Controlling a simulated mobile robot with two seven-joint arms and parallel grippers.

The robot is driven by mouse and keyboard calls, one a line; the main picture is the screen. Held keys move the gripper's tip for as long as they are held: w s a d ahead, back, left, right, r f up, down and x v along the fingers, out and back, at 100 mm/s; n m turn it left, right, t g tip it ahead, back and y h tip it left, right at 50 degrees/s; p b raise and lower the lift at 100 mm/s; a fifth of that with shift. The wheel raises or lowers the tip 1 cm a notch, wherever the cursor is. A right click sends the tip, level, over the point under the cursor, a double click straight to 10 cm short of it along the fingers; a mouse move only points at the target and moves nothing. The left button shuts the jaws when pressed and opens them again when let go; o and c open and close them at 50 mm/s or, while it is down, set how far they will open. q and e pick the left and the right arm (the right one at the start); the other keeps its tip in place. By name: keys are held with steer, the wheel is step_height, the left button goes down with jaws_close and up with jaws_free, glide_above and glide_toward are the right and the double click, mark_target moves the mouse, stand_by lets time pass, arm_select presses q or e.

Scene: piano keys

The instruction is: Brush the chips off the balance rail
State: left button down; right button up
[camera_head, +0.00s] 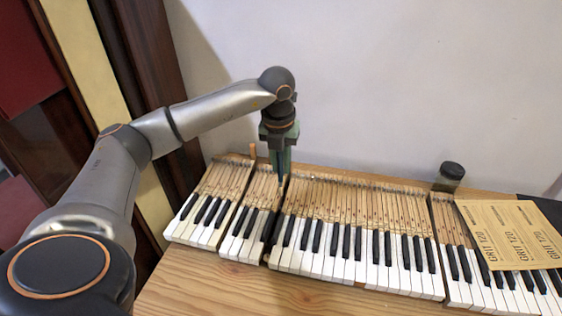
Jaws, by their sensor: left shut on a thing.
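My left gripper (279,170) points down over the piano keys (345,235), above a dark gap (270,228) in the row left of centre. It is shut on a slim, dark thing, probably the brush; its shape is mostly hidden by the fingers. The thing's lower end is at or just above the wooden key sticks (350,200) beside the gap; I cannot tell if it touches. The balance rail runs under the key sticks and cannot be made out clearly. Chips are too small to tell. My right gripper is not in view.
Sandpaper sheets (505,235) marked GRIT 120 lie over the keys at the right. A small dark-lidded jar (449,177) stands behind the keys. A small wooden peg (252,150) stands at the back left. The wooden bench (230,292) is clear in front; a pale wall is behind.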

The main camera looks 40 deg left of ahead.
mark_target(280, 180)
arm_select(q)
steer(key=shift+f+b, duration=0.85)
steer(key=shift+f, duration=0.75)
steer(key=shift+f+b, duration=0.55)
steer(key=shift+f, duration=0.5)
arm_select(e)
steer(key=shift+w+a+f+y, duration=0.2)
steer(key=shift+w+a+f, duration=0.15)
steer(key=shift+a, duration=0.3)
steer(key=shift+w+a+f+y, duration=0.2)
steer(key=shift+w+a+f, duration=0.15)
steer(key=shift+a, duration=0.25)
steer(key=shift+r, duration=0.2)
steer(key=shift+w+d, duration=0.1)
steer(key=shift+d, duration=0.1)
arm_select(q)
steer(key=shift+f+b, duration=0.35)
steer(key=shift+f, duration=0.2)
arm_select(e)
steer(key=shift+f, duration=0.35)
arm_select(q)
steer(key=shift+s, duration=0.1)
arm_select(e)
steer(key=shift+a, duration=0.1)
